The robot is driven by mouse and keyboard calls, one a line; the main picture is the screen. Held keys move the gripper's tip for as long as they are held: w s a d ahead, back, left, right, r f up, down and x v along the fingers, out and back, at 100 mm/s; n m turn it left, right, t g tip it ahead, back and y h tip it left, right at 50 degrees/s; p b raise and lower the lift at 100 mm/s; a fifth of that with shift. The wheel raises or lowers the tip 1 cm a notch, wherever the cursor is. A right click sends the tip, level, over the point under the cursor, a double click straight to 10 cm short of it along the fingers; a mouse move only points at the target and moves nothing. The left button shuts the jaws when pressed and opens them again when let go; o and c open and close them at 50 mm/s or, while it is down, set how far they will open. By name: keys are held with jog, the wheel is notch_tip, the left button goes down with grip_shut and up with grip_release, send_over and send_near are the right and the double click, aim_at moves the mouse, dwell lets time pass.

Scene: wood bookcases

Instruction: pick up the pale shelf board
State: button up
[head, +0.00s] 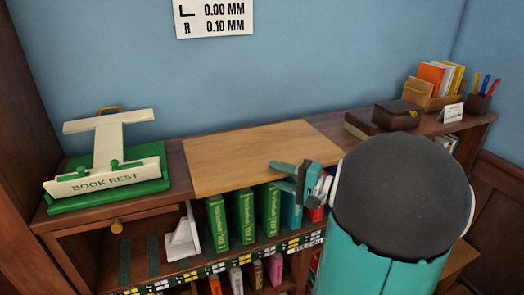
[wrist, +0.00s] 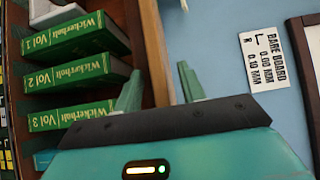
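The pale shelf board (head: 245,155) lies flat on top of the dark wood bookcase, its front edge facing me. My gripper (head: 281,176) is at the board's front edge, right of its middle, and one finger shows over the board's surface. In the wrist view, my gripper (wrist: 160,90) has its two fingers spread wide. A lighter brown strip (wrist: 154,50), seemingly the board's edge, lies between the fingers in the picture. No grip on it shows. Whether a finger touches the board cannot be told.
A cream book rest (head: 108,150) on a green base stands left of the board. Dark boxes (head: 397,114) and a book holder (head: 437,98) stand to the right. Green volumes (head: 243,215) and a white bookend (head: 184,238) are on the shelf below. A blue wall rises behind.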

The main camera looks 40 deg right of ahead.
grip_shut()
jog(key=shift+r, duration=0.1)
dwell(1.3)
